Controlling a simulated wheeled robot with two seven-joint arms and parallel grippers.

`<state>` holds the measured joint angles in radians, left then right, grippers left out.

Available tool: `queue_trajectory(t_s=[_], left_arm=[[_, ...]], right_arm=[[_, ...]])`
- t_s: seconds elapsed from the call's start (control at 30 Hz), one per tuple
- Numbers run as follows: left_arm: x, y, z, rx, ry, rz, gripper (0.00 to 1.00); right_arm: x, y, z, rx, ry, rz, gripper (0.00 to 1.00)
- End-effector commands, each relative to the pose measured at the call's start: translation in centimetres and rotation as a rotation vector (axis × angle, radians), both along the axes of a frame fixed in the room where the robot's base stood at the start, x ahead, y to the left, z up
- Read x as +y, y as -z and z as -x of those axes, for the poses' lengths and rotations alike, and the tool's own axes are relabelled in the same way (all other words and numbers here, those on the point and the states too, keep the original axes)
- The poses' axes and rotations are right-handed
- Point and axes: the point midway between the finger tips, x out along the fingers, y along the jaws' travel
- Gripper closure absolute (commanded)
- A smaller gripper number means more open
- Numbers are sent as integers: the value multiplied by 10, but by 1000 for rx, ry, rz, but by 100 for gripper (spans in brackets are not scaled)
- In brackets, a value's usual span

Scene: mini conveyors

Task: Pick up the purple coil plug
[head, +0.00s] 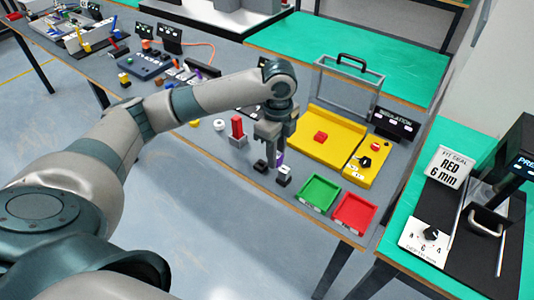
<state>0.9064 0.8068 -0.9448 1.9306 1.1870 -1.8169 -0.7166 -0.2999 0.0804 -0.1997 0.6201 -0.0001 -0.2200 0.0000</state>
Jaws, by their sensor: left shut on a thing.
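The purple coil plug (281,158) shows as a small purple patch between the fingers of my left gripper (274,162), low over the grey table. The left gripper points down and is shut on the plug. The fingers hide most of the plug, and I cannot tell whether it touches the table or a part below. My right gripper is not in view.
Small black-and-white parts (284,176) lie close by the fingertips. A red block on a grey base (237,128) stands to the left. A green tray (319,193) and a red tray (354,210) lie to the right. A yellow tray (345,148) is behind.

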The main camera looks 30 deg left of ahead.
Motion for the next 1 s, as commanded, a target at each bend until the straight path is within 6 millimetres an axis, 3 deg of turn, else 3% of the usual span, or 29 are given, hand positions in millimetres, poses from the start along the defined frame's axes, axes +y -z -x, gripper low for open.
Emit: queue_trajectory(t_s=[0.3,1.0], left_arm=[[-26,-17,13,-1,0,0,99],[-27,-19,14,0,-5,-1,99]], right_arm=[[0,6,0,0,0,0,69],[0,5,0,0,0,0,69]])
